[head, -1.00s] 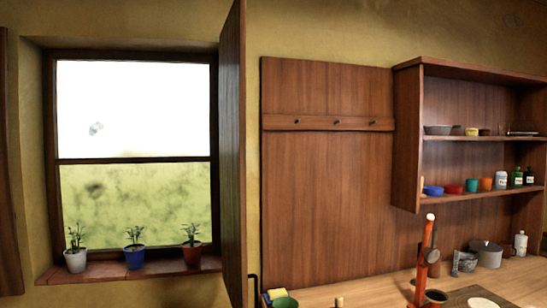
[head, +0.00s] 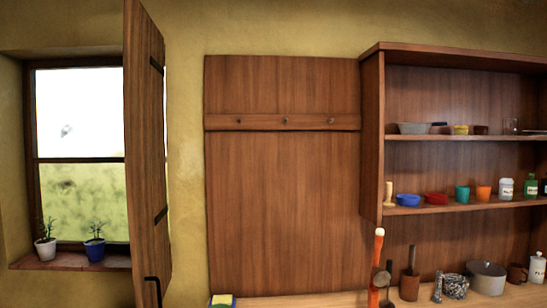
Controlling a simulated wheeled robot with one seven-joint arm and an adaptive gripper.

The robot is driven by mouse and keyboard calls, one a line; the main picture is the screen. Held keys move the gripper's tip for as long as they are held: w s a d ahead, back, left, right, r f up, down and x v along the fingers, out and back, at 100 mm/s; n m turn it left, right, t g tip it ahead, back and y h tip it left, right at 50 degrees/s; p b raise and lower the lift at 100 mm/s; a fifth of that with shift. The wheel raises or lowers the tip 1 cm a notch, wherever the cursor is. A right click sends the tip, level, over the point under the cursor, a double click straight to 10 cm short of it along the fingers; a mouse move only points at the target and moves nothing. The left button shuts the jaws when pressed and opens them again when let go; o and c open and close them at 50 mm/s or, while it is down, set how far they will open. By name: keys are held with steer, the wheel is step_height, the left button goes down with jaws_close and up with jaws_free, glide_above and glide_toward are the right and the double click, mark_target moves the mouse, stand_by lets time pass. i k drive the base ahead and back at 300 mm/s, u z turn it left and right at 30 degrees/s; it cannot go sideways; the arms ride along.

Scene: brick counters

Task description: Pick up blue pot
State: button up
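A blue pot (head: 95,251) with a small green plant stands upright on the brick windowsill (head: 60,264) at the left of the head view. It is close to the open wooden shutter (head: 146,150), which stands to its right. A white pot (head: 46,249) with a plant stands to its left on the same sill. My gripper is not in view.
A wooden counter (head: 300,300) runs along the lower right, with a grey pot (head: 487,278), an orange upright handle (head: 377,265) and other items. A wall shelf (head: 455,138) holds bowls, a blue dish (head: 408,200) and bottles. The shutter juts out beside the window.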

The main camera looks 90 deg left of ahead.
mark_target(95, 247)
steer(key=u, duration=3.6)
steer(key=k, duration=1.25)
steer(key=u, duration=1.1)
steer(key=i, duration=1.8)
steer(key=z, duration=1)
